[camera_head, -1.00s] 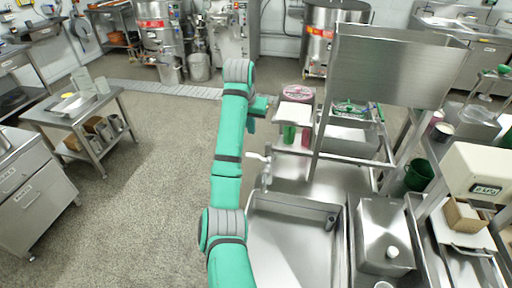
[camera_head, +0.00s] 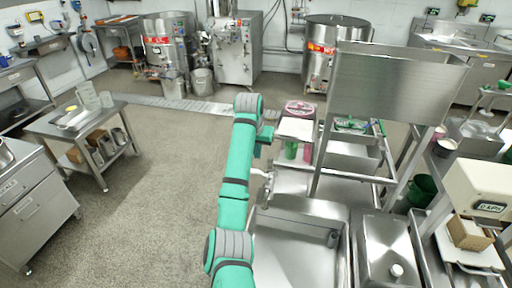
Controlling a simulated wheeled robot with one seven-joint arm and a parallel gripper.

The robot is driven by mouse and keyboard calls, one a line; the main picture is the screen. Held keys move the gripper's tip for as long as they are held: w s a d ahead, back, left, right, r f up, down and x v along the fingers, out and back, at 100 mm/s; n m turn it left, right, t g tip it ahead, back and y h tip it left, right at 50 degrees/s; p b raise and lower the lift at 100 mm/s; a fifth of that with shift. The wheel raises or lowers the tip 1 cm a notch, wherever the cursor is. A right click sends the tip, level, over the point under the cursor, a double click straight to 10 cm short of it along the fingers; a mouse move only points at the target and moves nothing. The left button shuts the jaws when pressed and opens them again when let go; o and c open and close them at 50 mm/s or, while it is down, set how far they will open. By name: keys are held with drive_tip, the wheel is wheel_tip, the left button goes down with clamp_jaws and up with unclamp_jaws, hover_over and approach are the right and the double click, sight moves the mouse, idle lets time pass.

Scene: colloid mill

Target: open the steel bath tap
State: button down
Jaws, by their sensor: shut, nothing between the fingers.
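The steel bath (camera_head: 290,250) is an open rectangular basin at the lower middle. A pale metal tap (camera_head: 266,180) stands at its back left corner, partly hidden by my arm; I cannot tell how far its handle is turned. My gripper (camera_head: 262,148) is at the end of my green arm, above and behind the tap in the picture and apart from it. It looks small and partly hidden behind the arm, shut with nothing in it.
A steel stand (camera_head: 400,85) with a tall panel rises right of my gripper. Pink and green containers (camera_head: 291,149) stand close by on a shelf. A lidded steel box (camera_head: 382,245) is right of the bath. The floor (camera_head: 150,210) to the left is clear.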

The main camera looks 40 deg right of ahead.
drive_tip(key=shift+s+a+f, duration=0.5)
drive_tip(key=shift+a+f, duration=0.15)
drive_tip(key=shift+f, duration=0.05)
drive_tip(key=shift+s+a+f, duration=0.45)
drive_tip(key=shift+a+f, duration=0.15)
drive_tip(key=shift+f, duration=0.05)
drive_tip(key=shift+w+d, duration=0.1)
